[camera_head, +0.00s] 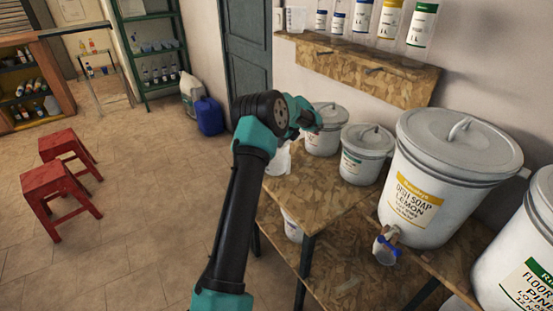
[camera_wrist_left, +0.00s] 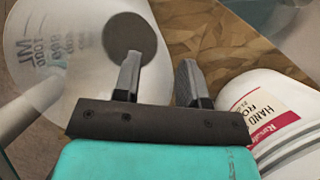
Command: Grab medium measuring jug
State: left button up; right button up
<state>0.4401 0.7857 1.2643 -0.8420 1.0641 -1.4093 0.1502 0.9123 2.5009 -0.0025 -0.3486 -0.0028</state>
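A translucent measuring jug (camera_head: 278,160) stands at the far left edge of the wooden table, partly hidden behind my left arm. In the left wrist view a clear jug with printed volume marks including ML (camera_wrist_left: 55,55) fills the upper left. My left gripper (camera_wrist_left: 160,75) has its two fingers apart, with nothing clearly clamped between them. The left finger overlaps the jug in the picture; I cannot tell whether it touches or is inside it. Another clear jug (camera_head: 296,19) stands on the wall shelf, and a small one (camera_head: 386,251) is under the lemon drum's tap. My right gripper is not in view.
Two small white drums (camera_head: 323,142) (camera_head: 362,167) stand close to my left gripper. A hand soap drum (camera_wrist_left: 285,125) is right of the fingers. The large lemon dish soap drum (camera_head: 412,170) stands right. Red stools (camera_head: 62,140) are on the open floor.

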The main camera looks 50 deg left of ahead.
pick_arm(q)
grip_shut()
dwell(0.4)
